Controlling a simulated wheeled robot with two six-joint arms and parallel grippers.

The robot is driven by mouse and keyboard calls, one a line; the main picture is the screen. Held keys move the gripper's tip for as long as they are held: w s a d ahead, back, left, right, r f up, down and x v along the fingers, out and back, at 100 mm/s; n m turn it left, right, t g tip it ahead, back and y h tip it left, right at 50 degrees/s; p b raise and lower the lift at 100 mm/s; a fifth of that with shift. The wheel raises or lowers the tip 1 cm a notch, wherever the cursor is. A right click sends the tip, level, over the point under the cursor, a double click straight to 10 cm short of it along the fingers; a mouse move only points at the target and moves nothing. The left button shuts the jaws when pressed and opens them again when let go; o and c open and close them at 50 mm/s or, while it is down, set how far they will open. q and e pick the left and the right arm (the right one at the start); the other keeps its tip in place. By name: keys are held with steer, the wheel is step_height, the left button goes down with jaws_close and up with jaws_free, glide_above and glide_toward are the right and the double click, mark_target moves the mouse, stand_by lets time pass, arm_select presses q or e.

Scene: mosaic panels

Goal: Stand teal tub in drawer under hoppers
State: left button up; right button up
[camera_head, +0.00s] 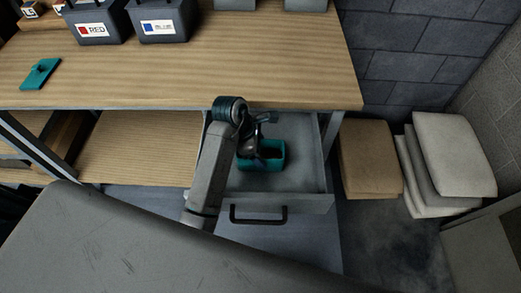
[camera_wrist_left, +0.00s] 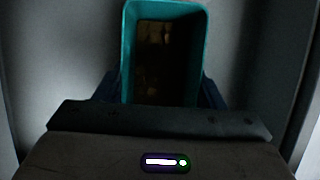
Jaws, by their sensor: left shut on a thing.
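The teal tub (camera_head: 275,160) is inside the open grey drawer (camera_head: 308,190) under the wooden bench, and it looks upright. My left gripper (camera_head: 258,140) reaches down into the drawer and is shut on the tub. In the left wrist view the tub (camera_wrist_left: 165,50) shows its open top and dark inside, with the gripper's fingers beside its walls. I cannot tell whether the tub's base touches the drawer floor. My right gripper is not in view.
The drawer's front has a black handle (camera_head: 258,221). Drawer room is free right of the tub. A flat teal piece (camera_head: 40,74) lies on the bench (camera_head: 200,80). Brown sacks (camera_head: 368,160) and pale sacks (camera_head: 455,155) are stacked on the floor at right.

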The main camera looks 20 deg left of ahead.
arm_select(q)
steer(key=o, duration=1.3)
steer(key=p+v, duration=0.6)
steer(key=v, duration=0.6)
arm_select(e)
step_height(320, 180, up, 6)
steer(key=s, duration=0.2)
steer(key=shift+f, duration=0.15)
arm_select(q)
steer(key=shift+s+r, duration=0.1)
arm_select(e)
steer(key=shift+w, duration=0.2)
